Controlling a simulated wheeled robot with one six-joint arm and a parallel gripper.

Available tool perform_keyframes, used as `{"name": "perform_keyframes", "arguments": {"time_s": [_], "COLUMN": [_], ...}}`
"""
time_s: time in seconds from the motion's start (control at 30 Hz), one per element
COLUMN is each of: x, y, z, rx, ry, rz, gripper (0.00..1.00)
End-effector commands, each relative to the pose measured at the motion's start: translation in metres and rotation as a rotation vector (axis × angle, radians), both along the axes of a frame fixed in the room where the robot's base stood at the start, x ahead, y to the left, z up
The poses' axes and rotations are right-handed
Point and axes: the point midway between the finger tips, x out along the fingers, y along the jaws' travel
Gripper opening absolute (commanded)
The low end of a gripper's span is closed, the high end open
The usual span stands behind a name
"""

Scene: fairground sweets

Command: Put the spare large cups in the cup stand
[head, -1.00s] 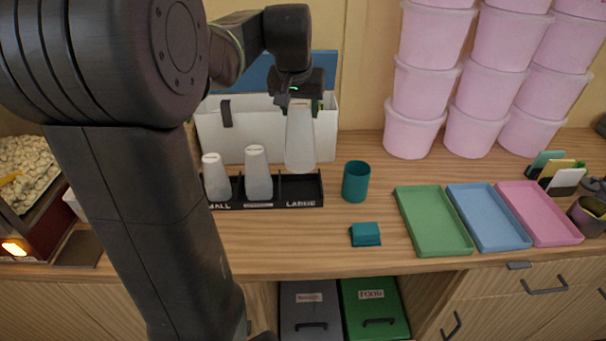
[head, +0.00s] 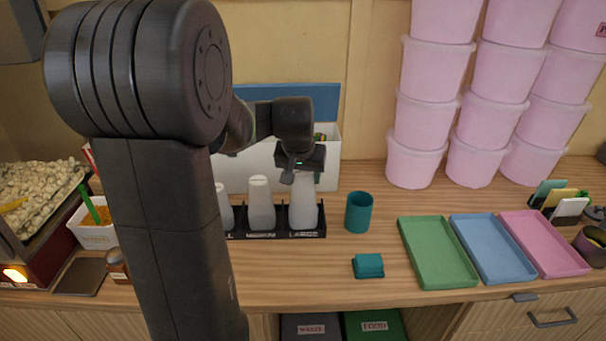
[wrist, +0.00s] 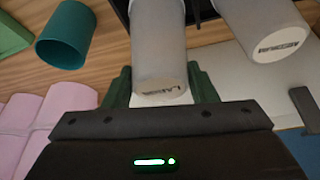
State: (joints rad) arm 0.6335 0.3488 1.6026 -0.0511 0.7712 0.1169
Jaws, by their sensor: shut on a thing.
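The cup stand (head: 320,229) is a black tray with labelled compartments on the counter. The large cup (head: 303,205) is pale grey and upside down, and it stands in or just over the compartment marked LARGE at the right end. My gripper (head: 301,172) is shut on this cup near its top. In the wrist view the large cup (wrist: 158,45) shows its label between the green fingers of my gripper (wrist: 160,88). A medium-compartment cup (head: 261,205) stands in the middle, also in the wrist view (wrist: 262,25). A small-compartment cup (head: 224,208) is partly hidden by my arm.
A teal cup (head: 359,212) and a teal block (head: 368,265) are right of the stand. Green (head: 438,253), blue (head: 489,247) and pink (head: 544,245) trays lie further right. A white box (head: 240,166) stands behind. Pink tubs (head: 417,163) are stacked at the back.

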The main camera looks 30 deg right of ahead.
Motion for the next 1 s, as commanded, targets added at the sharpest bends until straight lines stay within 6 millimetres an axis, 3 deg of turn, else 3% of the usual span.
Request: {"name": "perform_keyframes", "arguments": {"time_s": [0.07, 0.1, 0.2, 0.57, 0.77, 1.0], "x": [0.0, 0.0, 0.0, 0.0, -0.01, -0.026], "y": [0.0, 0.0, 0.0, 0.001, 0.009, 0.023], "z": [-0.004, -0.002, -0.002, 0.004, 0.033, 0.08], "rx": [0.0, 0.0, 0.0, -0.001, -0.003, -0.003], "ry": [0.0, 0.0, 0.0, -0.002, -0.005, -0.004], "rz": [0.0, 0.0, 0.0, 0.0, 0.0, 0.0], "gripper": [0.17, 0.6, 0.74, 0.74, 0.74, 0.74]}}
